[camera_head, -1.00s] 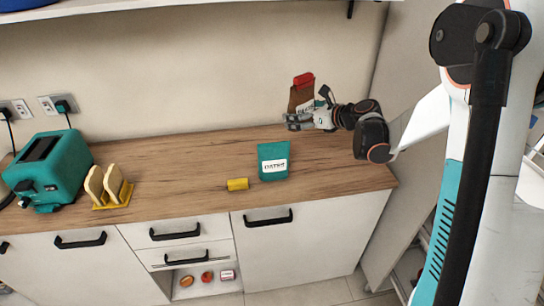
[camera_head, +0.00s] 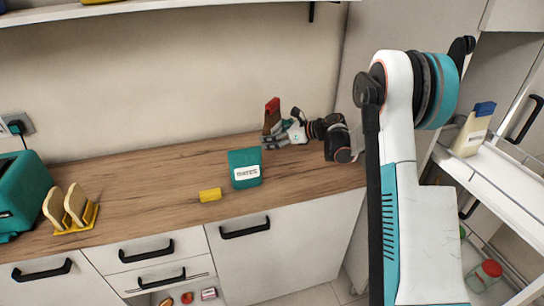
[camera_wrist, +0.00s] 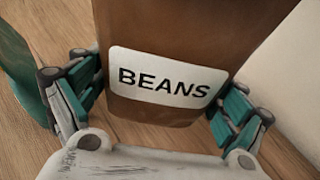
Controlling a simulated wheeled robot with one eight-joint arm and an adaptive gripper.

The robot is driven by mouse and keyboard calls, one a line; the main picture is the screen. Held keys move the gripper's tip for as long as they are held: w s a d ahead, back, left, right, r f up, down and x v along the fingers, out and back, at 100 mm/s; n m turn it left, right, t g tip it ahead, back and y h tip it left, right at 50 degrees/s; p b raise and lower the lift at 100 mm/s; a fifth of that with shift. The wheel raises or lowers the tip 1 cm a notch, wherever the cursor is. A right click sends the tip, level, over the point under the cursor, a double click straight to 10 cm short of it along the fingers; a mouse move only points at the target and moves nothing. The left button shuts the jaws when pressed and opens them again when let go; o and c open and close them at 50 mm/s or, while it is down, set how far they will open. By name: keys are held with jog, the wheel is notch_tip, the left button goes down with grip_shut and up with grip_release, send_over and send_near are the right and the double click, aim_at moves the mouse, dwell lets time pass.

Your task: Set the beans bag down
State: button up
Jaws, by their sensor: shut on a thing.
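The beans bag (camera_head: 271,117) is a brown pouch with a red top, near the back wall at the right part of the wooden counter (camera_head: 150,175). My gripper (camera_head: 272,138) is shut on it, fingers on both sides. In the wrist view the beans bag (camera_wrist: 165,105) fills the middle, its white BEANS label facing the camera, between the teal and grey fingers of my gripper (camera_wrist: 160,100). The bag looks roughly upright. I cannot tell whether its base touches the counter.
A teal OATES-like bag (camera_head: 244,168) stands in front and left of the beans. A yellow block (camera_head: 210,195) lies beside it. A toast rack (camera_head: 75,215) and teal toaster (camera_head: 22,190) are at left. A white shelf (camera_head: 485,165) holds a blue-topped bag (camera_head: 474,130).

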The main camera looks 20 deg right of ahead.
aim_at(273, 159)
jog(key=shift+f+b, duration=1.1)
jog(key=shift+f, duration=2.7)
jog(key=shift+f, duration=0.1)
jog(key=o, duration=1.1)
jog(key=shift+o, duration=0.3)
jog(key=shift+r, duration=0.2)
jog(key=p+v, duration=0.3)
jog(key=v, duration=0.9)
